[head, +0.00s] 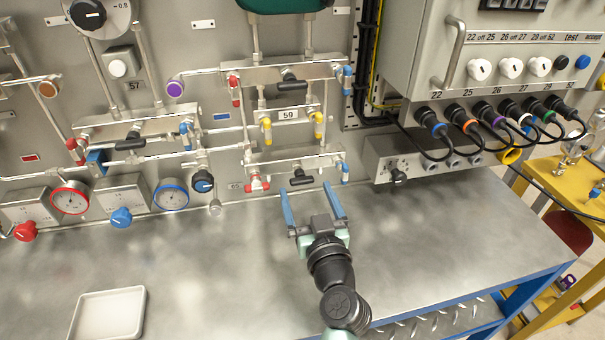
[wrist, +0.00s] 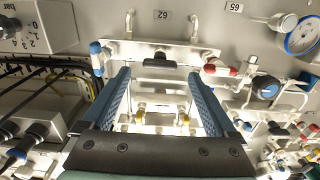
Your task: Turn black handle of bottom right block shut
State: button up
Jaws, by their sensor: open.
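The bottom right block (head: 318,163) is a silver bar low on the panel, with red knobs at its left end and a blue one at its right. Its black handle (head: 301,180) sticks out from the middle and lies roughly along the bar. My gripper (head: 307,190) is open and empty, its two blue fingers pointing at the panel just in front of the handle. In the wrist view, turned about upside down, the block (wrist: 130,48) shows beyond the fingertips. The handle (wrist: 160,63) lies between the fingertips (wrist: 160,74), with no clear contact.
Similar blocks with black handles sit above (head: 292,85) and to the left (head: 130,143). A blue-black knob (head: 203,181) is left of the block. A grey socket box (head: 400,160) juts out on the right. A white tray (head: 108,314) lies front left; the steel bench is otherwise mostly clear.

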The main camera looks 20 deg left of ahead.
aim_at(303, 183)
jog(key=shift+x, duration=2.4)
jog(key=c, duration=1.4)
jog(key=shift+o, duration=0.2)
